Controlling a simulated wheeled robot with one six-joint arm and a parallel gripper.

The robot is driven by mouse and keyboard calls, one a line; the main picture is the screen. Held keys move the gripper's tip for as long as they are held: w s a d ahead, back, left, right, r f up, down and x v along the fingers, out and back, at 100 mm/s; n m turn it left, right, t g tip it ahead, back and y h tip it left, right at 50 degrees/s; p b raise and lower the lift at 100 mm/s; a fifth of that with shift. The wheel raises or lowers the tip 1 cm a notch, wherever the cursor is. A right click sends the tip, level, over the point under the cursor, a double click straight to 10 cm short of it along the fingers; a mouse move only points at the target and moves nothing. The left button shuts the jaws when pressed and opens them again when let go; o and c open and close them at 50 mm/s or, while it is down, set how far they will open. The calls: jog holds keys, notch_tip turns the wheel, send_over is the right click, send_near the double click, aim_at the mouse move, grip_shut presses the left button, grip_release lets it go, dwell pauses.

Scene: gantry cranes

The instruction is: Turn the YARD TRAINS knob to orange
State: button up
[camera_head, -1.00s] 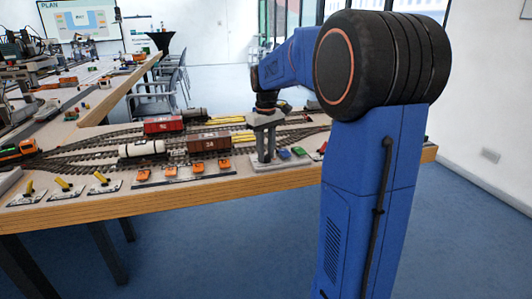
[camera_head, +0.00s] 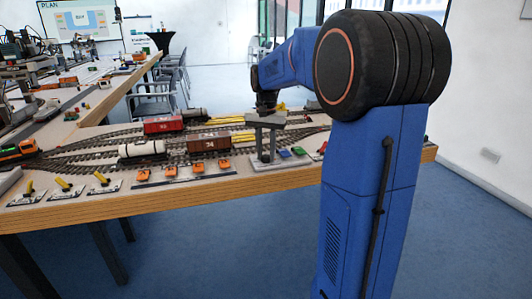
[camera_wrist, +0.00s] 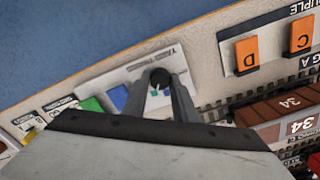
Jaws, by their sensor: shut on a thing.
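The YARD TRAINS panel (camera_wrist: 137,72) is a pale plate along the table edge, its label upside down in the wrist view. Its dark round knob (camera_wrist: 158,78) sits between my fingertips. A small teal mark shows just below the knob; I cannot tell which colour the knob points to. My gripper (camera_wrist: 160,82) is shut on the knob. In the head view my gripper (camera_head: 266,158) reaches straight down to the panel, and its fingers hide the knob.
Orange switches (camera_wrist: 247,55) lie on the other side. A brown wagon (camera_head: 208,143) and a white tank wagon (camera_head: 142,149) stand on nearby tracks. Yellow levers (camera_head: 64,184) line the front edge.

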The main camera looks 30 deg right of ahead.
aim_at(266, 156)
jog(key=m, duration=0.3)
jog(key=shift+m, duration=2.2)
jog(key=o, duration=1)
jog(key=shift+o, duration=0.2)
jog(key=shift+r, duration=0.1)
notch_tip(266, 156, up, 17)
jog(key=shift+r, duration=0.15)
